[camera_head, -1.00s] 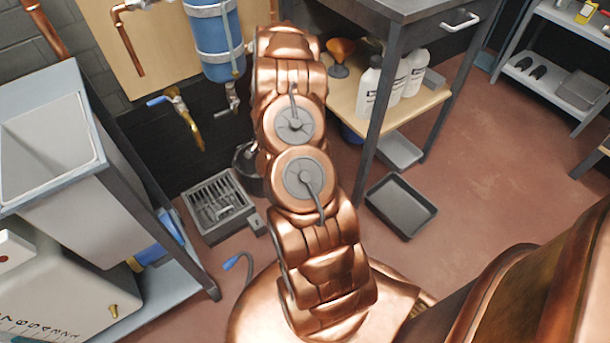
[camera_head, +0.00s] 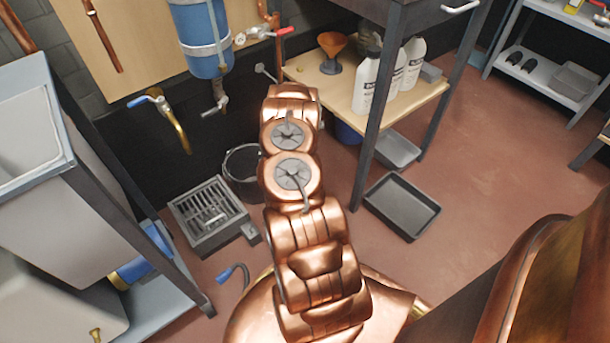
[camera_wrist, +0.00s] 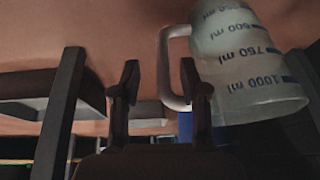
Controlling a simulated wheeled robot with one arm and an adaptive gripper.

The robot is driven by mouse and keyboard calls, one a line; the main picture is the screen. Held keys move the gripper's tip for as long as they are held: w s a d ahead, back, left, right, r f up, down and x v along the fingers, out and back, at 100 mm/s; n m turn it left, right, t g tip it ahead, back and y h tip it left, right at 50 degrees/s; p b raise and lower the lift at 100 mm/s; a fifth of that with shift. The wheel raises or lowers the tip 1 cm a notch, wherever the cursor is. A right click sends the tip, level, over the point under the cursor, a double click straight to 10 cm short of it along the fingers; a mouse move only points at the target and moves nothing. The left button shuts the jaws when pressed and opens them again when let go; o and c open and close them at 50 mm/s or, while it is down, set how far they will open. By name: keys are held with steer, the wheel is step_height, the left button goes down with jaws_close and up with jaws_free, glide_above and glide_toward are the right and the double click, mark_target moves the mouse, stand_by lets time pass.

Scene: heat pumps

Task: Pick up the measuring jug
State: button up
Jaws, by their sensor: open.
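The measuring jug (camera_wrist: 240,55) is translucent white with blue ml markings. It is at the upper right of the wrist view, with its printing upside down in that picture. Its white handle (camera_wrist: 163,65) is on the left side of the jug. My gripper (camera_wrist: 160,70) is open, with two dark fingers. In the wrist view the handle appears between the fingertips, and the right finger overlaps the handle's opening. I cannot tell the depth between them or any contact. In the head view my arm hides the gripper, and I cannot make out the jug.
A wooden lower shelf (camera_head: 330,90) holds white bottles (camera_head: 390,75) and an orange funnel (camera_head: 332,45). A dark table leg (camera_head: 367,150) stands right of my arm. A grey tray (camera_head: 402,206) and a floor grate (camera_head: 212,210) lie on the floor. Open floor is at right.

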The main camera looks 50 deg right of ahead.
steer(key=shift+w+a+b+x, duration=0.1)
steer(key=shift+b+x, duration=0.5)
steer(key=shift+x, duration=0.75)
steer(key=shift+w+a+b+x, duration=0.15)
steer(key=shift+b+x, duration=0.4)
steer(key=shift+x, duration=0.75)
steer(key=shift+c, duration=0.2)
jaws_close()
